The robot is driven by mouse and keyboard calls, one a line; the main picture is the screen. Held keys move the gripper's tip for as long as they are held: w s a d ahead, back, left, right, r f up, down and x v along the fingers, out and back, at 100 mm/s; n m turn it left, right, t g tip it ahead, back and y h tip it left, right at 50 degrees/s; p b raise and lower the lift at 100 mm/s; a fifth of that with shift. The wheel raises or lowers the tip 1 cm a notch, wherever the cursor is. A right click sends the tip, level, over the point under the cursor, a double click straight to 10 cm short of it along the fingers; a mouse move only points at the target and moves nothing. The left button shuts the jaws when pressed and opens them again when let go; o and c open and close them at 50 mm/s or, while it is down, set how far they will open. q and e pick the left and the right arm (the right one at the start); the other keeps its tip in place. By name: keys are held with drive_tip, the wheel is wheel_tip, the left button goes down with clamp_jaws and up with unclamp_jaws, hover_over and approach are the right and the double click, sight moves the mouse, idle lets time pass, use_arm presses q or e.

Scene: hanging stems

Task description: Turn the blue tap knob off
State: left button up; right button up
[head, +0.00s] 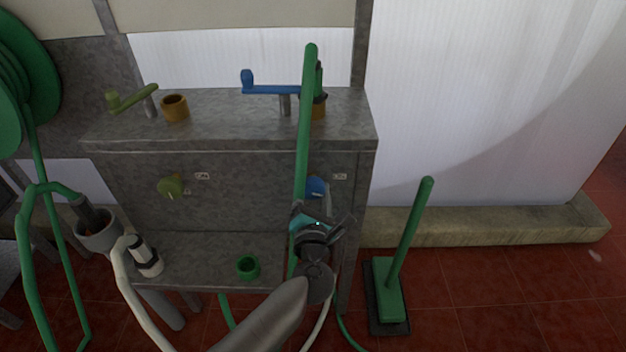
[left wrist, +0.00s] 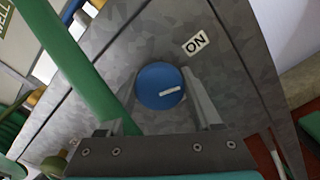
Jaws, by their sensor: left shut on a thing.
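The blue tap knob (head: 316,187) is on the front panel of the grey metal sink unit, partly hidden behind a green pole. In the left wrist view the knob (left wrist: 160,86) is round, with a white line pointing right and slightly up. An ON label (left wrist: 195,42) sits above and right of it. My left gripper (head: 312,208) reaches the panel, its fingers on either side of the knob and shut on it. My right gripper is not in view.
A green upright pole (head: 304,130) passes close beside my left gripper. An olive knob (head: 170,187) is on the panel's left. A blue-handled tap (head: 270,90) and an olive tap (head: 132,99) are on top. A green broom (head: 390,285) stands to the right.

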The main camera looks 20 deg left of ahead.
use_arm(q)
drive_tip(key=m+p, duration=0.3)
drive_tip(key=m, duration=0.1)
drive_tip(key=m+p, duration=0.3)
drive_tip(key=m, duration=0.3)
drive_tip(key=shift+m, duration=0.3)
drive_tip(key=shift+m+p, duration=0.6)
drive_tip(key=shift+m, duration=0.1)
drive_tip(key=shift+f+m+p, duration=0.1)
drive_tip(key=shift+m+p, duration=0.25)
drive_tip(key=shift+m, duration=0.75)
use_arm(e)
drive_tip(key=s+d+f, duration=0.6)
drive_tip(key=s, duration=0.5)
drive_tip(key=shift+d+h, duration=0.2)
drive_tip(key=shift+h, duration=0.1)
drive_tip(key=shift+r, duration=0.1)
use_arm(q)
drive_tip(key=o, duration=1.4)
drive_tip(key=shift+c, duration=0.2)
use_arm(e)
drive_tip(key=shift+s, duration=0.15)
use_arm(q)
drive_tip(key=shift+s, duration=0.15)
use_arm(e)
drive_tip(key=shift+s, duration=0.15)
